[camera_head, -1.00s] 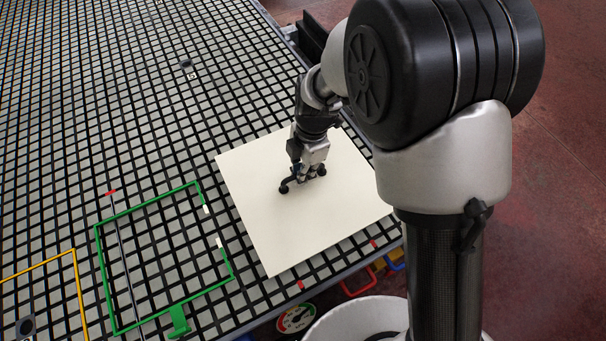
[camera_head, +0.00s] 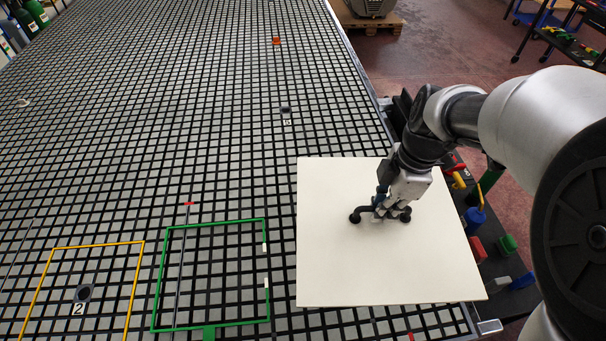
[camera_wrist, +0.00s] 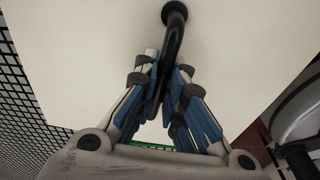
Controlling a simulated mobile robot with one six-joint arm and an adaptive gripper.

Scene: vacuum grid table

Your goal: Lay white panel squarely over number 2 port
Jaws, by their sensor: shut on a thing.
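The white panel (camera_head: 335,262) is a flat square sheet at the right of the grid table, right of the green outline. It fills much of the wrist view (camera_wrist: 75,60). I cannot tell whether it touches the grid. My gripper (camera_head: 383,207) is over the panel, its fingers (camera_wrist: 160,105) shut on a black suction-cup handle (camera_wrist: 172,45); the handle's cups (camera_head: 355,218) meet the panel's face. The number 2 port (camera_head: 84,293) is a dark round hole at the lower left, inside a yellow-orange outline (camera_head: 97,245), uncovered, with its "2" label in front.
The green outline (camera_head: 215,223) lies between the panel and the yellow-orange outline, with a thin dark line and red mark (camera_head: 188,204). Another port (camera_head: 286,110) sits farther back. An orange-red block (camera_head: 277,41) is far off. Coloured items (camera_head: 477,247) stand beyond the table's right edge.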

